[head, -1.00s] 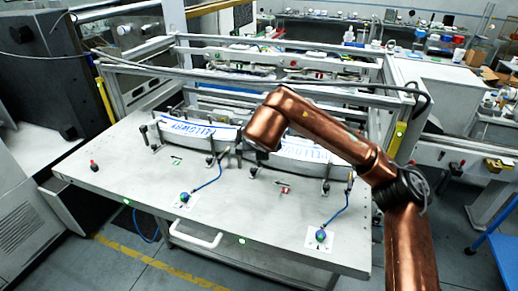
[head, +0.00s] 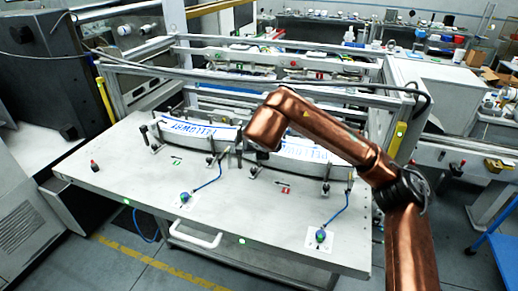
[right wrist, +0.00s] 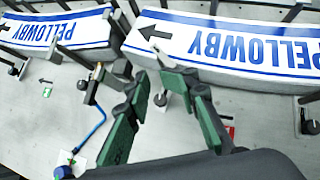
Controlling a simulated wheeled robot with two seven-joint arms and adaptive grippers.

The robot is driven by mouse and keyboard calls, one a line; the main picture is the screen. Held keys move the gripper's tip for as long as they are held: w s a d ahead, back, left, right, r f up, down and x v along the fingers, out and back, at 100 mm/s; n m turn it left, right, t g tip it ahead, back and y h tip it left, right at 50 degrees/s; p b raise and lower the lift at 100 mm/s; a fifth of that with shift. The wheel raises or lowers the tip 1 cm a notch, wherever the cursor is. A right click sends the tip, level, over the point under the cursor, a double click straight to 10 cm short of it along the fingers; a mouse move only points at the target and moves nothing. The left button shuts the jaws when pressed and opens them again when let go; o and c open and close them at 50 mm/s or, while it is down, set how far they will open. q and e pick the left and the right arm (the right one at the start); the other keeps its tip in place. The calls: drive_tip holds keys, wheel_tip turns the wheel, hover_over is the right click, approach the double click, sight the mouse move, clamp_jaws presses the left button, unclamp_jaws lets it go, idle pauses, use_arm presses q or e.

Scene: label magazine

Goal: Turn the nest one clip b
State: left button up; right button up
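Two label stacks printed PELLOWBY sit side by side in nests on a pale table. The left stack (head: 195,133) is by a green mark (head: 176,163). The right stack (head: 310,150) is by a red mark (head: 286,191), partly hidden by my copper right arm. Dark clips stand along the front edges, such as one (head: 155,149) at the left stack. My right gripper (right wrist: 152,72) is open in the right wrist view, its green-dark fingers apart in front of the right stack's left end. I cannot tell whether it touches a clip. My left gripper is not in view.
Two blue knobs (head: 185,197) (head: 320,235) with blue cables stand on the front of the table. A black and red knob (head: 94,166) is at the left. A metal frame (head: 270,72) rises behind the nests. The table's front area is mostly clear.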

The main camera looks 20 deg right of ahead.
idle(0.3)
drive_tip(key=s+d+r, duration=0.1)
drive_tip(key=r, duration=0.1)
drive_tip(key=s+d+r+p, duration=0.1)
drive_tip(key=s+r, duration=0.1)
drive_tip(key=s+d+r, duration=0.1)
drive_tip(key=s+r, duration=0.1)
drive_tip(key=shift+s+d+r+p, duration=0.15)
drive_tip(key=shift+d+p, duration=0.2)
drive_tip(key=shift+p, duration=0.05)
idle(0.5)
drive_tip(key=shift+r, duration=0.1)
idle(0.4)
drive_tip(key=v, duration=1.1)
drive_tip(key=shift+s+a+r, duration=0.1)
drive_tip(key=shift+s+r, duration=0.15)
drive_tip(key=shift+s, duration=0.1)
drive_tip(key=shift+f, duration=0.1)
